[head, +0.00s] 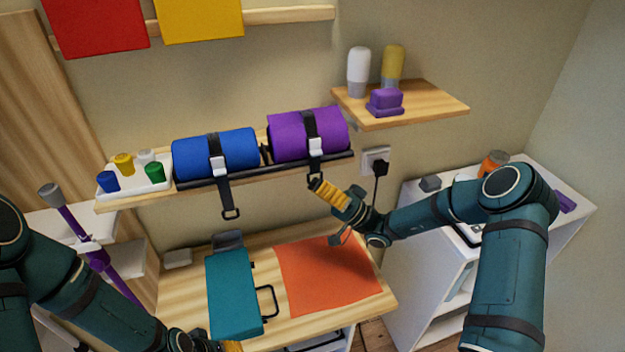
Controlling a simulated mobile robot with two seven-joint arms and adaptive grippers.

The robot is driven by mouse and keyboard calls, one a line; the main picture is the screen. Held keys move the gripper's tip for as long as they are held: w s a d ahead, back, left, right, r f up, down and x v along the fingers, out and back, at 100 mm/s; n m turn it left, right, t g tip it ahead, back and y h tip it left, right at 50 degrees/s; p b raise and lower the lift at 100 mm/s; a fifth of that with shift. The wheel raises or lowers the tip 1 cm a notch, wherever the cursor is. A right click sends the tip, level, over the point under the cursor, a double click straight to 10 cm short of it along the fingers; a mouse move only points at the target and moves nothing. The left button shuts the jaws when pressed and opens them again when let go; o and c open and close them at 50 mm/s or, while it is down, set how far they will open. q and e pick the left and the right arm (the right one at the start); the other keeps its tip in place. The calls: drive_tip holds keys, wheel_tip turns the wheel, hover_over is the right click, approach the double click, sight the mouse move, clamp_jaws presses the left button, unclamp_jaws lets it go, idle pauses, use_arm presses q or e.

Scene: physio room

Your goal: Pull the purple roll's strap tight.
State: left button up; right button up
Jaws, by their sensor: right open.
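The purple roll (285,138) lies on the wall shelf, to the right of a blue roll. Its black strap (309,122) runs over the roll and through a pale buckle (315,147) on its front. The strap's loose end (314,172) hangs below the shelf edge. My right gripper (318,186), with yellow fingers, is open at the lower end of this strap. The fingers hide the strap's tip, and I cannot tell whether they touch it. My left gripper (229,346) is low at the bottom edge, mostly cut off, near the teal case.
The blue roll (190,155) has its own hanging strap with a ring (231,214). Below stand a wooden table (190,285) with a teal case (232,295) and an orange mat (325,275).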

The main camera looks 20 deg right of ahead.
drive_tip(key=shift+x, duration=1)
clamp_jaws()
wheel_tip(320, 180, down, 7)
drive_tip(key=b, duration=0.4)
drive_tip(key=shift+r+b, duration=0.2)
drive_tip(key=shift+b, duration=0.2)
drive_tip(key=shift+s, duration=0.1)
